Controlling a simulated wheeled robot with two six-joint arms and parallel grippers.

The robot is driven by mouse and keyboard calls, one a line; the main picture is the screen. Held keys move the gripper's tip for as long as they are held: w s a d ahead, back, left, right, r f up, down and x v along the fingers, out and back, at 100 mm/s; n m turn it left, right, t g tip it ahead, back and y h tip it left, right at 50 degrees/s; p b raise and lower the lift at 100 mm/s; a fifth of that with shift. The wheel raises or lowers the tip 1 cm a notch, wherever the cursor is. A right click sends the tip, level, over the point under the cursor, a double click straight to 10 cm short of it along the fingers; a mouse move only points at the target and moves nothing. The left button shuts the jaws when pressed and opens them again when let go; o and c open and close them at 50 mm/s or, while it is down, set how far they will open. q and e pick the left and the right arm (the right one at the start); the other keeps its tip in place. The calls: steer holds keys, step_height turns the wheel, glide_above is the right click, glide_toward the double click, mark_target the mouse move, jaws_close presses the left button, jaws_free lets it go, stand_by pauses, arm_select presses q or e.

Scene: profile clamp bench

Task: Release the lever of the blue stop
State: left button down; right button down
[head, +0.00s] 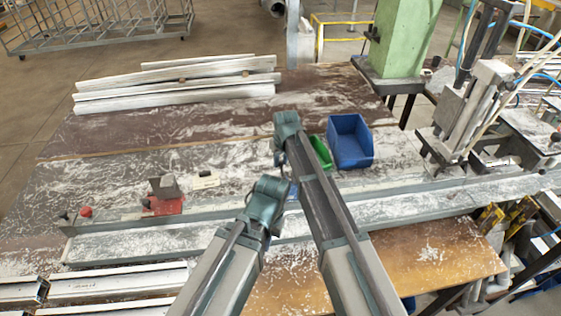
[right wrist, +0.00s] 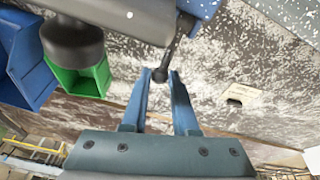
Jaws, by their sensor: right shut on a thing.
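The blue stop (right wrist: 205,8) shows only in part at the top of the right wrist view. In the head view a small blue patch of it (head: 293,190) shows between my arm links. Its dark lever (right wrist: 180,38) comes down from the blue part to a rounded end. My right gripper (right wrist: 161,78) is shut on the lever near that end, with one finger on each side. In the head view my arm links hide most of the stop, its lever and the right gripper's fingers. My left gripper's fingers are not visible.
A green bin (head: 321,152) and a blue bin (head: 350,141) stand behind the rail. A red stop (head: 163,205) sits at the rail's left. A paper label (head: 205,180) lies near it. White profiles (head: 175,90) lie at the back. A clamp machine stands at the right.

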steer(key=shift+s+d+r+t+b, duration=0.1)
steer(key=shift+s+r+t+b, duration=0.15)
steer(key=shift+s+t, duration=0.25)
steer(key=shift+s+d+r+t+b, duration=0.15)
steer(key=shift+s+r+t, duration=0.1)
steer(key=shift+t, duration=0.45)
steer(key=shift+s+a+r+t+y, duration=0.1)
steer(key=shift+r+t+y, duration=0.2)
steer(key=shift+t, duration=0.2)
steer(key=c, duration=0.7)
jaws_free()
steer(key=shift+r, duration=0.15)
steer(key=p+v, duration=1)
steer(key=v, duration=0.3)
steer(key=shift+s+r+p, duration=0.15)
steer(key=shift+s+p, duration=0.15)
steer(key=shift+p, duration=0.1)
